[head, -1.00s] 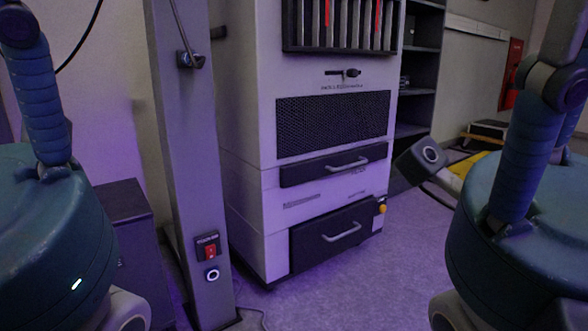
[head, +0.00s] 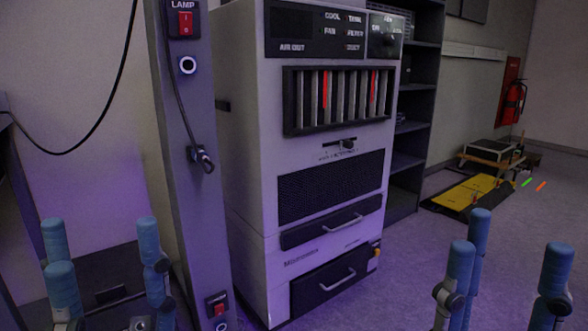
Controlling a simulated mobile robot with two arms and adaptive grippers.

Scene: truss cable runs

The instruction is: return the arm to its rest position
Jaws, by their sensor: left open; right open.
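My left gripper (head: 106,262) is at the lower left of the head view, its blue fingers pointing up and spread wide apart. It is open and empty, in front of the wall and left of the grey post. My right gripper (head: 508,262) is at the lower right, also with blue fingers up and spread. It is open and empty, with floor behind it. The rest of both arms is below the picture's edge.
A grey post (head: 187,120) with a cable, a lamp switch (head: 186,22) and a lower red switch (head: 216,305) stands between the grippers. Behind it is a tall white cabinet (head: 245,150). A yellow mat (head: 465,191) lies at the back right.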

